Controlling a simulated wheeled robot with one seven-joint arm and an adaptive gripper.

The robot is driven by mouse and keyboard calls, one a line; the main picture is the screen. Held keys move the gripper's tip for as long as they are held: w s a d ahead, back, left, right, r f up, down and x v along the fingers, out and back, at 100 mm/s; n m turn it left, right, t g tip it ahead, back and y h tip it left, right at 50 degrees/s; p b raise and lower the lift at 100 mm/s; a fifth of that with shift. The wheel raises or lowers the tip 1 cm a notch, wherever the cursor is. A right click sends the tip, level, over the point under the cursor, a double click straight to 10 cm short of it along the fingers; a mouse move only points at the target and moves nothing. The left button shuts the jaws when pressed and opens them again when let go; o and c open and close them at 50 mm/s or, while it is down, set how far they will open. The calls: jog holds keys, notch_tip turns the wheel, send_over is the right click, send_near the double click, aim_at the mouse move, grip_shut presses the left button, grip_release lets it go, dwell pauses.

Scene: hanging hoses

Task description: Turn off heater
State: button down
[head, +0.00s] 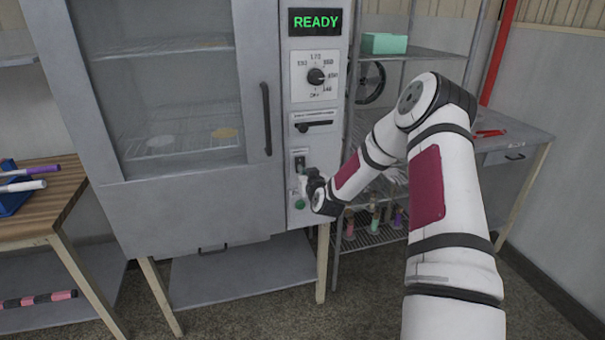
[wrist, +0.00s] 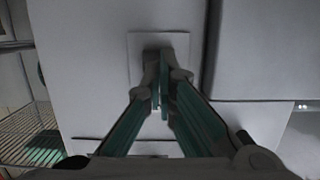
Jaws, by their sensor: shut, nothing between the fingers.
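The heater is a grey cabinet (head: 185,205) with a glass door and a control panel on its right side. A lit display (head: 314,22) reads READY in green. Below it are a round dial (head: 316,76) with a black knob and a black slider handle (head: 315,125). Lower down is a dark switch (head: 299,161) on a light plate, which also shows in the wrist view (wrist: 137,42). My gripper (head: 303,180) is at the lower panel, just below the switch. In the wrist view my gripper (wrist: 164,62) is shut and empty, its fingertips over the plate, partly hiding the switch. Contact is unclear.
A green round part (head: 299,204) sits low on the panel. A wooden table (head: 45,205) with pens stands at left. A wire shelf rack (head: 372,238) holding bottles and a green box (head: 384,43) stands close at right. A workbench (head: 515,140) is farther right.

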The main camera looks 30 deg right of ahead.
jog(key=shift+w+d+f, duration=0.1)
jog(key=shift+w, duration=0.35)
jog(key=t+b, duration=0.1)
jog(key=b, duration=0.1)
jog(key=w+f+t+b, duration=0.1)
jog(key=b, duration=0.2)
jog(key=shift+d+t+h, duration=0.1)
jog(key=shift+t+h, duration=0.2)
jog(key=shift+h, duration=0.1)
jog(key=shift+w+f, duration=0.1)
dwell(1.0)
jog(key=shift+f, duration=0.1)
